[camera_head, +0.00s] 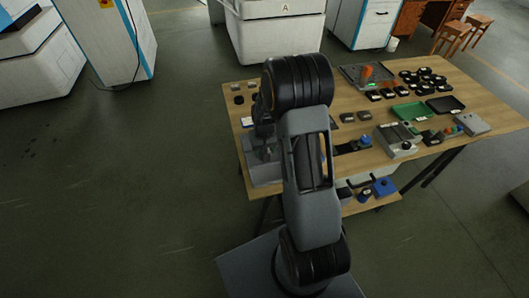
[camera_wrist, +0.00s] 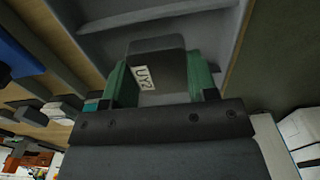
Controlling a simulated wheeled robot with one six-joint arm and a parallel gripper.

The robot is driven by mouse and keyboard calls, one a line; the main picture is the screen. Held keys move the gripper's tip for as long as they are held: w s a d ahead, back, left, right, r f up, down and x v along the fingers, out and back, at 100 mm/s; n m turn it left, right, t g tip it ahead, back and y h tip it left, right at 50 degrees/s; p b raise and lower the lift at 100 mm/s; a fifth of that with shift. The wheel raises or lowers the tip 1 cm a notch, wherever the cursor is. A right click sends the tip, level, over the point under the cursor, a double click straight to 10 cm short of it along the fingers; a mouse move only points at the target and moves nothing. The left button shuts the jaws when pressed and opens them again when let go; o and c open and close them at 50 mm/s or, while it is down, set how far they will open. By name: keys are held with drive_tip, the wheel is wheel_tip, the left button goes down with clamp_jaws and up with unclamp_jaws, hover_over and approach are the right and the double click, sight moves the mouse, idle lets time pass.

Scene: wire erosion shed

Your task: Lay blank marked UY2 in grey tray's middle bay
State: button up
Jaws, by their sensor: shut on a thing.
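The blank marked UY2 (camera_wrist: 165,62) is a dark grey block with a white label, shown in the wrist view. My gripper (camera_wrist: 160,76) is shut on it, with one green-padded finger on each side. The grey tray (camera_wrist: 218,28) lies beyond the block in the wrist view, and the block covers part of it. A ridge crosses the tray, but I cannot tell which bay is under the block or whether they touch. In the head view the grey tray (camera_head: 262,176) is at the table's left end, partly hidden by my arm. The blank is not discernible there.
The wooden table (camera_head: 330,101) holds several dark blocks (camera_head: 424,77) at the back right. A green tray (camera_head: 408,111), a black tray (camera_head: 445,104) and a grey boxed device (camera_head: 396,141) stand on the right. Floor left of the table is clear.

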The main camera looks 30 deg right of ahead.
drive_tip(key=shift+f, duration=0.95)
drive_tip(key=shift+f, duration=0.15)
drive_tip(key=shift+f, duration=0.15)
drive_tip(key=o, duration=1.2)
drive_tip(key=shift+s, duration=0.1)
